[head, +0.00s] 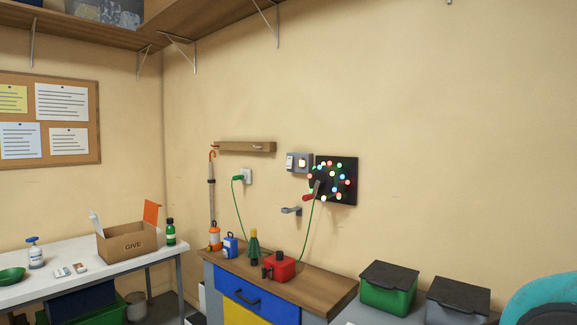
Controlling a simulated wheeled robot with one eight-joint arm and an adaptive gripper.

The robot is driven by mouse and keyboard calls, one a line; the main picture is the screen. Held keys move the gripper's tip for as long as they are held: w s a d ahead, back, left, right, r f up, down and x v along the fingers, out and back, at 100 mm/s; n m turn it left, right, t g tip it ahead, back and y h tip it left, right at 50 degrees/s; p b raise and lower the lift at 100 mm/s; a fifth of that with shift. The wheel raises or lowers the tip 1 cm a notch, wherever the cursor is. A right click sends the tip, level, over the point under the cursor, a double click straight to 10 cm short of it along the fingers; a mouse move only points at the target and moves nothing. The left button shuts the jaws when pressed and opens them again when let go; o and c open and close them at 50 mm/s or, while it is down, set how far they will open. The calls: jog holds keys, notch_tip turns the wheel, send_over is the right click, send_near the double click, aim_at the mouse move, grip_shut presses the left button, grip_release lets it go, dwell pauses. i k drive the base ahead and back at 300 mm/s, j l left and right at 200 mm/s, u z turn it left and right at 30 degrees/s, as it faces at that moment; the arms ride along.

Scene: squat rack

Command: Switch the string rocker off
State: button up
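A grey switch plate (299,162) is on the wall above the wooden-topped cabinet. A white rocker (290,162) is on its left, and a small part glowing warm white (303,162) is on its right. Which one is the string rocker I cannot tell; no label is readable. Right beside the plate is a dark square board (337,180) with a string of lit coloured lights, red, green, blue and white. My gripper is not in view.
A grey bracket (291,210) juts from the wall. A green cable hangs from a socket (246,176). Lidded bins (388,289) stand right.

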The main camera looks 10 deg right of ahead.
aim_at(290, 163)
jog(key=i+j, duration=0.25)
jog(key=j, duration=0.2)
jog(key=i+j+z, duration=0.1)
jog(key=i+j, duration=0.2)
jog(key=i+j+z, duration=0.1)
jog(key=j, duration=0.45)
jog(key=i+j, duration=0.35)
jog(key=j, duration=0.15)
jog(key=i+j+z, duration=0.1)
jog(key=i+j, duration=0.15)
jog(key=j, duration=0.2)
jog(key=i+j, duration=0.2)
jog(key=j, duration=0.3)
jog(key=i+j+z, duration=0.1)
jog(key=j, duration=0.4)
jog(key=i+j, duration=0.3)
jog(key=j, duration=0.2)
jog(key=i+z, duration=0.05)
